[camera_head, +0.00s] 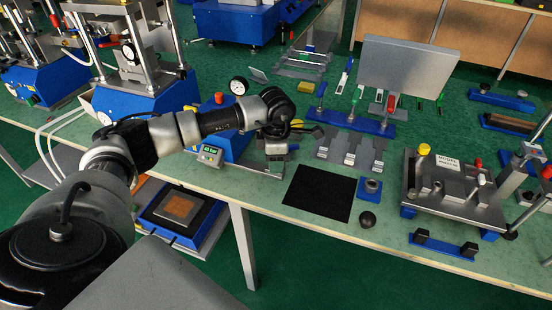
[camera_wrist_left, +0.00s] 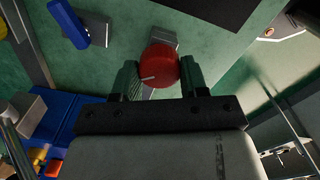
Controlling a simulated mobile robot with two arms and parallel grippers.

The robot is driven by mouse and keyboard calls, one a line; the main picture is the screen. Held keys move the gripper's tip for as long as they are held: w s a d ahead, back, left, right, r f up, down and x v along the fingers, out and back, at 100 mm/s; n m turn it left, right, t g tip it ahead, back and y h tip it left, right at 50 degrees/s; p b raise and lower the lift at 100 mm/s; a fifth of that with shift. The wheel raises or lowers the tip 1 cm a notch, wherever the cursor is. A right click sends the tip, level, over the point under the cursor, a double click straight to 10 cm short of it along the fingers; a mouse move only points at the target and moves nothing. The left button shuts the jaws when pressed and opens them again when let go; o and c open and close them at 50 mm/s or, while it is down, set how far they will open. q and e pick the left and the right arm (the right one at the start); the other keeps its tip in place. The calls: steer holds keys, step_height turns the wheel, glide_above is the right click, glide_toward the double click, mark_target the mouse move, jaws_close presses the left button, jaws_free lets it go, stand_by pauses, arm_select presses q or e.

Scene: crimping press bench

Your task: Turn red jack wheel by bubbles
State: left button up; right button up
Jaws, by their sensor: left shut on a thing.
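In the left wrist view the red jack wheel (camera_wrist_left: 159,65) is a round red knob with a short white line on its face, pointing left. It sits against a small grey metal block (camera_wrist_left: 165,40). My left gripper (camera_wrist_left: 160,78) is shut on the wheel, with one dark finger on each side. In the head view my left gripper (camera_head: 276,168) points down at the bench, and its wrist and hand hide the wheel. I cannot make out any bubbles in either view. My right gripper is not in view.
A black mat (camera_head: 318,192) lies right of the gripper. A blue unit with a green display (camera_head: 209,152) stands to the left. Grey slotted plates (camera_head: 350,150) lie behind the mat, and a fixture with posts (camera_head: 450,185) stands at right. Blue presses (camera_head: 135,105) stand at left.

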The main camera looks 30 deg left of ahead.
arm_select(q)
steer(key=o, duration=0.9)
step_height(320, 180, up, 11)
steer(key=shift+f, duration=0.1)
steer(key=shift+d, duration=0.1)
